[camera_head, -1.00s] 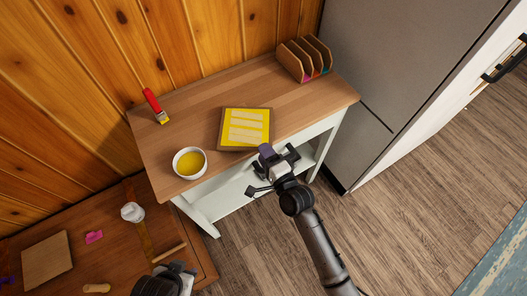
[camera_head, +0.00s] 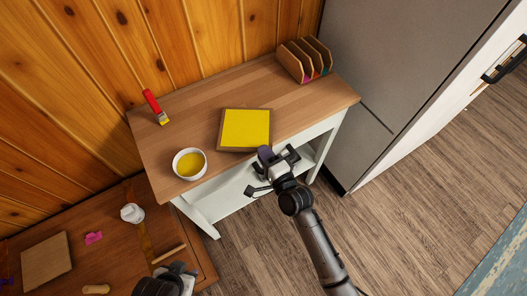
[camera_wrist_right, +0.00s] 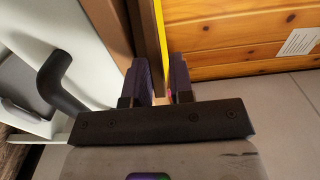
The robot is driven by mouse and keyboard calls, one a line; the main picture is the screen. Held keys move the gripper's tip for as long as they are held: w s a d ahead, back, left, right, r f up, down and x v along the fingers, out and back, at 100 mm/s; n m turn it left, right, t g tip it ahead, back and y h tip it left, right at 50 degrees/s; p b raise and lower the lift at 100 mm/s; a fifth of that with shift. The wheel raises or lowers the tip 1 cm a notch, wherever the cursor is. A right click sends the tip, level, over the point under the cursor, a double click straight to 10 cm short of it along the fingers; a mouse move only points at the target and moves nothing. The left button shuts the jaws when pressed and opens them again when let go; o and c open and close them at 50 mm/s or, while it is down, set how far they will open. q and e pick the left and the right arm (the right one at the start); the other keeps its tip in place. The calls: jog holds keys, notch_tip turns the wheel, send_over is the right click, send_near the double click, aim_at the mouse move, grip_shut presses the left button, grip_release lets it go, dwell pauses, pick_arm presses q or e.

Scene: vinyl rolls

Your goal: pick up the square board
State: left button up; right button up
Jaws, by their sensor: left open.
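The square board (camera_head: 245,127) lies on the small wooden-topped table, near its front edge. Its top is plain yellow, with a brown wooden rim. My right gripper (camera_head: 278,156) is at the board's front right corner. In the right wrist view, the board's brown and yellow edge (camera_wrist_right: 159,28) runs down to the gap between the two dark fingers (camera_wrist_right: 161,82). Whether the fingers touch it is not clear. My left gripper (camera_head: 178,270) is low in the head view, over the lower brown table, away from the board, open, with nothing visible in it.
On the small table (camera_head: 190,108) are a white bowl of yellow (camera_head: 189,163), a red-handled brush (camera_head: 155,106) and a wooden rack (camera_head: 304,60). A grey cabinet (camera_head: 385,70) stands to the right. The brown table (camera_head: 115,255) holds a flat board (camera_head: 46,262) and small items.

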grip_shut()
jog(key=shift+r, duration=0.1)
dwell(0.3)
jog(key=s+d+r+p, duration=0.7)
jog(key=s+d+p, duration=0.1)
jog(key=s, duration=0.3)
jog(key=shift+s+r+p, duration=0.2)
jog(key=shift+s+p, duration=0.1)
jog(key=shift+p, duration=0.35)
jog(key=shift+a, duration=0.1)
